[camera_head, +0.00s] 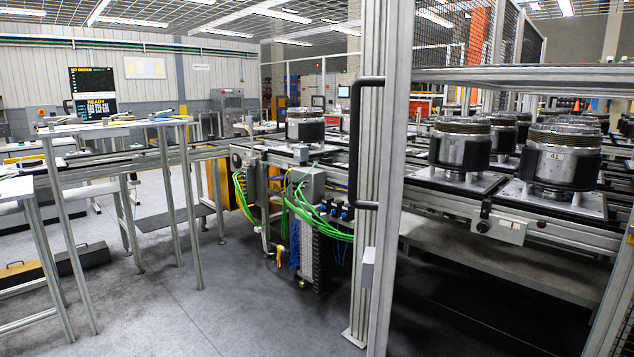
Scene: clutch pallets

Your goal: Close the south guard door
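A tall aluminium frame post (397,190) stands upright close in front of me, right of centre. A long black pull handle (355,145) is fixed to it, reaching to the left. I take this to be the edge of the guard door. A small grey box (368,268) sits low on the post. To the right of the post, a wide gap opens onto the pallet conveyor, with no mesh visible across its lower part. How far the door stands open cannot be told. Neither of my grippers is in view.
Clutch units (561,155) stand on pallets on the conveyor (440,200) at right. Another clutch (305,126) stands beyond the post, above green cables (330,228). Metal-legged tables (110,125) stand at left. The grey floor (200,300) is clear at front centre-left.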

